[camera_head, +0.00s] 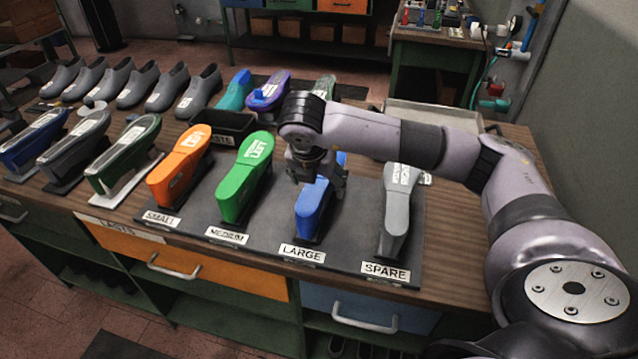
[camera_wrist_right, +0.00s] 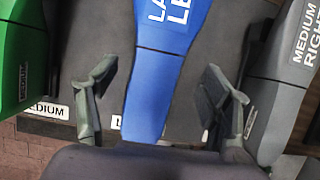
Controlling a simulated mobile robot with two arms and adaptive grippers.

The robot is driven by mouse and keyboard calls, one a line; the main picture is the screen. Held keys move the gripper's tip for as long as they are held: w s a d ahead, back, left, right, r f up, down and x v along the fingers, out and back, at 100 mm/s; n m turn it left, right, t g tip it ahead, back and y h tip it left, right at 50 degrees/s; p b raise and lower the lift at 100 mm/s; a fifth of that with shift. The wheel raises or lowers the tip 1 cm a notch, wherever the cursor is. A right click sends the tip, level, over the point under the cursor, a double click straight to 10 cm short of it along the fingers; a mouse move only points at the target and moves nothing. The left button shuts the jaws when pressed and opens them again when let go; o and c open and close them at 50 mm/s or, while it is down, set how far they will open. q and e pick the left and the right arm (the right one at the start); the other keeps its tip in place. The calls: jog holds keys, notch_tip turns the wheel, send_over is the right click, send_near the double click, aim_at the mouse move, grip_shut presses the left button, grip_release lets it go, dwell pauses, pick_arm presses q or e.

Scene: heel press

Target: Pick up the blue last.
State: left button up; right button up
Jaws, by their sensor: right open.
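The blue last (camera_head: 312,212) stands on the dark mat behind the LARGE label, partly hidden by my right gripper (camera_head: 318,190). In the right wrist view the blue last (camera_wrist_right: 158,85) runs down between the two fingers of my right gripper (camera_wrist_right: 162,98). The fingers are open, one on each side of the last, with a gap on both sides. In the head view the gripper is over the last from above. The left gripper is not in view.
The green last (camera_head: 245,180) and orange last (camera_head: 180,168) stand to the left, the grey last (camera_head: 397,212) close on the right. The dark mat (camera_head: 350,255) lies near the table's front edge. Grey shoes and a tray (camera_head: 440,112) are farther back.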

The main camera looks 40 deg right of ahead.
jog(key=p+x, duration=0.2)
jog(key=x, duration=0.2)
jog(key=shift+w+a+f, duration=0.1)
jog(key=shift+w+f, duration=0.05)
jog(key=shift+f, duration=0.35)
jog(key=shift+c, duration=0.4)
jog(key=shift+c, duration=1.3)
jog(key=shift+w+r, duration=0.1)
jog(key=c, duration=1.2)
